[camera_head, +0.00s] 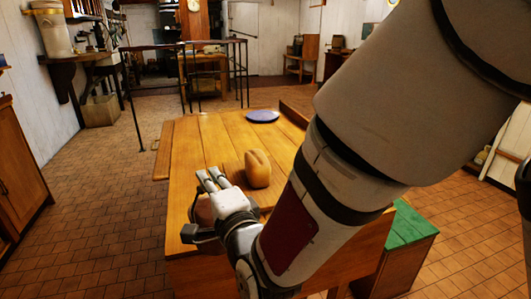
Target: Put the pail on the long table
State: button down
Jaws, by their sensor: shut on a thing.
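The long wooden table (215,143) stretches away from me in the middle of the view. My gripper (199,204) is over its near left part, with pale fingers on the far side and a dark finger part on the near side. It is shut on a brown, rounded thing (204,213), which I take to be the pail. The fingers and wrist hide most of it, so its shape is unclear. I cannot tell whether its underside touches the table top.
A tan loaf-like object (257,169) stands on the table just right of my gripper. A blue plate (262,116) lies near the far end. A green-topped bench (409,226) stands at the right. The table's left far part is clear, as is the tiled floor at left.

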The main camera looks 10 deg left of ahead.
jog(key=shift+s+a+n+y, duration=0.3)
jog(key=shift+s+a, duration=0.05)
jog(key=shift+a, duration=0.3)
jog(key=shift+w+a, duration=0.25)
jog(key=w+a+f+b, duration=0.1)
jog(key=w+a+f, duration=0.4)
jog(key=w+a, duration=0.3)
jog(key=shift+w+a+b, duration=0.3)
jog(key=shift+w+b, duration=0.1)
jog(key=shift+w, duration=1.75)
jog(key=shift+f, duration=0.2)
jog(key=c, duration=1.5)
grip_release()
jog(key=shift+c, duration=0.2)
jog(key=shift+r, duration=0.1)
